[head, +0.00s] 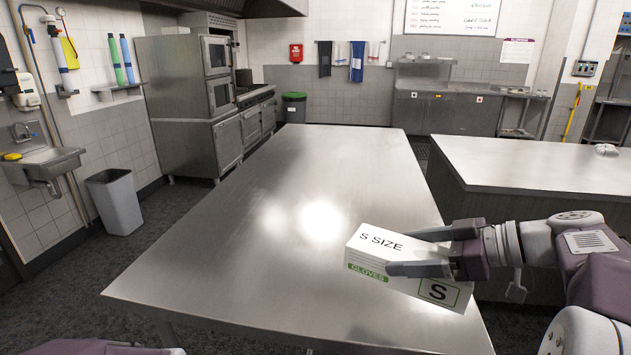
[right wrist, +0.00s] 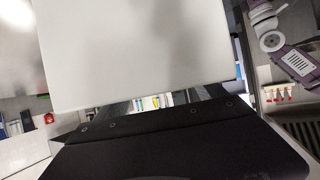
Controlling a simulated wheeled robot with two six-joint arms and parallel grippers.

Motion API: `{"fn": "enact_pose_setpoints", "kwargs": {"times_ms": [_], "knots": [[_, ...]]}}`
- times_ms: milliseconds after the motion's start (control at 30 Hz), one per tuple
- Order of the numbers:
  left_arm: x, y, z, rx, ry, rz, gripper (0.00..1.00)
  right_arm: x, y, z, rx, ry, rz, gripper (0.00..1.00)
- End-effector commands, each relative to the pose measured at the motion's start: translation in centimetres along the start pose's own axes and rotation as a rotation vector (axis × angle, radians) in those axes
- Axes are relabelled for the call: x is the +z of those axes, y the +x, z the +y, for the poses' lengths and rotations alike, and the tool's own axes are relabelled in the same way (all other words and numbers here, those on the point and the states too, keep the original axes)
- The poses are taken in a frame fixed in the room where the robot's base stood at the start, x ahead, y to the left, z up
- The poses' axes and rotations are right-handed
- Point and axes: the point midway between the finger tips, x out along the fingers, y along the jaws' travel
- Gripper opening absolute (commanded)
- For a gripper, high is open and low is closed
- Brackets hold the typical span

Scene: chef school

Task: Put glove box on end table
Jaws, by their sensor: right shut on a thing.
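The glove box (head: 370,256) is a white carton marked "S SIZE" and "GLOVES" with a green label. My right gripper (head: 390,253) is shut on it, with one finger along its top and one across its near side. The box is tilted and held over the right edge of the long steel table; I cannot tell whether it touches the top. In the right wrist view a plain pale face of the box (right wrist: 140,50) fills the upper middle. I cannot tell which piece of furniture is the end table. My left gripper is not in view.
The long steel table (head: 290,190) in front of me is bare. A second steel counter (head: 530,165) stands to the right across a gap, with a small white object (head: 606,149) on it. A grey bin (head: 116,203) and a sink (head: 45,163) are at the left.

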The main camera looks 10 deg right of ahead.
Motion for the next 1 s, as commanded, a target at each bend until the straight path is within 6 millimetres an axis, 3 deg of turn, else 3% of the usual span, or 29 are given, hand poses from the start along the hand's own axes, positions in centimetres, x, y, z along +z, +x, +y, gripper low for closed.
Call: {"fn": "enact_pose_setpoints", "kwargs": {"times_ms": [33,100,433,800,1000], "knots": [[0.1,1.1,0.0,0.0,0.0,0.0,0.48,1.1,0.1,0.2,0.012,0.004,0.001,0.22],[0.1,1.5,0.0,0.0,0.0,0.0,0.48,1.6,0.0,0.4,0.022,0.009,0.001,0.22],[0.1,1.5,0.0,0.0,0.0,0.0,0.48,1.6,0.4,0.5,0.024,0.012,0.002,0.22],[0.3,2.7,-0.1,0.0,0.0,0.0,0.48,2.7,11.2,-0.3,0.02,0.012,0.001,0.22],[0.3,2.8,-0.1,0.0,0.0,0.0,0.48,2.8,13.4,-0.3,0.026,0.012,0.001,0.22]]}}
